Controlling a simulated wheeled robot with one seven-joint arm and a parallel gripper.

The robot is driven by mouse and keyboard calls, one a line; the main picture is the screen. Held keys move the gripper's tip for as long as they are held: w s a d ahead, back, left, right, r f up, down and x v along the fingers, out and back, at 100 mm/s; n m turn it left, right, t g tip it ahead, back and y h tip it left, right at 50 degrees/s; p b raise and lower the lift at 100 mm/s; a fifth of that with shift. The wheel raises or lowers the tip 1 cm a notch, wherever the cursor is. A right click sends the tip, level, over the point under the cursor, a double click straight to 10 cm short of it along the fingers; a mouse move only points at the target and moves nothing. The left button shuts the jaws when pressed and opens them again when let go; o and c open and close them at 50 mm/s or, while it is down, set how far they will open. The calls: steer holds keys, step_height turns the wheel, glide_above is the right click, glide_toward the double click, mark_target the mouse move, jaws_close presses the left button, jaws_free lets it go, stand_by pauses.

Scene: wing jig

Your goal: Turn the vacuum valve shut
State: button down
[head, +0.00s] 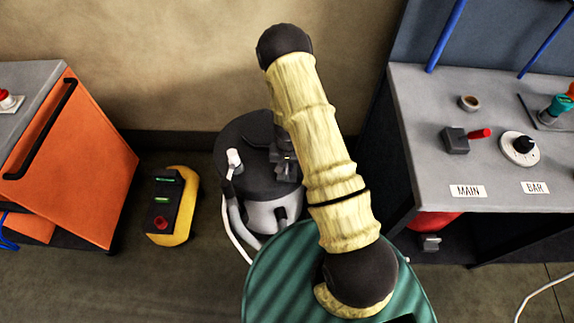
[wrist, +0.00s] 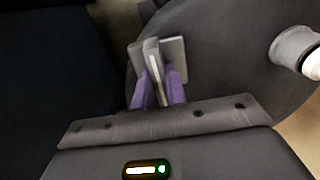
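A round drum-like unit with a dark lid (head: 245,128) and a pale lower body stands on the floor beneath my arm. A white fitting (head: 234,158) with a pale hose sits at the lid's left side; a white fitting also shows in the wrist view (wrist: 293,47). My gripper (head: 285,158) is over the right part of the lid, partly hidden by my arm. In the wrist view its purple fingers with grey tips (wrist: 156,52) are close together over the dark lid.
A grey bench (head: 430,100) at right carries a red-handled lever (head: 480,134) by the "MAIN" label and a round dial (head: 519,148) by "BAR". An orange cabinet (head: 75,160) and a yellow-black box (head: 172,206) stand left. Floor between box and drum is narrow.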

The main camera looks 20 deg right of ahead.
steer(key=shift+m, duration=0.3)
steer(key=m, duration=0.4)
steer(key=shift+a, duration=0.1)
steer(key=m, duration=0.4)
steer(key=m+p, duration=0.1)
steer(key=m, duration=0.4)
steer(key=shift+r, duration=0.1)
steer(key=shift+w+m+p, duration=0.1)
steer(key=shift+m+p, duration=0.55)
steer(key=shift+m, duration=1.55)
steer(key=c, duration=1.4)
jaws_free()
steer(key=shift+c, duration=0.2)
